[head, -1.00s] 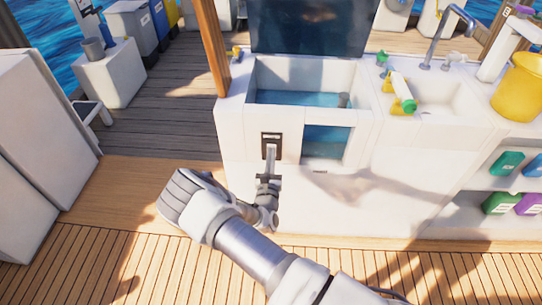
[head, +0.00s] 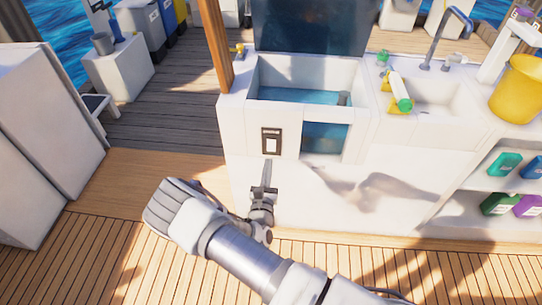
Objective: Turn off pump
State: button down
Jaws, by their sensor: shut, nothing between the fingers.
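The pump switch (head: 271,142), a dark-framed plate with a white rocker, is on the front of the white cabinet below the open hatch basin. My gripper (head: 266,164) is shut and empty. Its fingertips point up and sit just below the switch plate in the picture. Whether they touch the cabinet front cannot be told. The hatch basin (head: 255,85) holds blue water with a dark pipe-like part (head: 344,98) at its right, and its dark lid (head: 310,30) stands open.
A sink (head: 435,90) with a spray bottle (head: 401,92) on its edge is to the right. A yellow bucket (head: 518,88) stands further right above shelves of coloured bottles (head: 503,165). A wooden post (head: 213,45) rises at the cabinet's left. Deck to the left is open.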

jog(key=s, duration=0.4)
jog(key=s+p, duration=0.1)
jog(key=shift+s+a+r, duration=0.1)
jog(key=shift+s+r, duration=0.3)
jog(key=d+r+m+g+h, duration=0.7)
jog(key=d+r+m+h, duration=0.5)
jog(key=d+r+m, duration=0.15)
jog(key=s+d+r+m+g+y, duration=0.1)
jog(key=s+d+r+m+g, duration=0.85)
jog(key=m+g, duration=0.2)
jog(key=s+a+r+m+t+y, duration=0.2)
jog(key=s+r+m+y, duration=0.3)
jog(key=s+r+y, duration=0.15)
jog(key=s+a+r+m+t+y, duration=0.2)
jog(key=s+r+m+t+y, duration=0.1)
jog(key=s+r+m+y, duration=0.3)
notch_tip(320, 180, up, 15)
jog(key=p, duration=1.4)
jog(key=shift+s+r+n, duration=0.15)
jog(key=shift+n, duration=0.15)
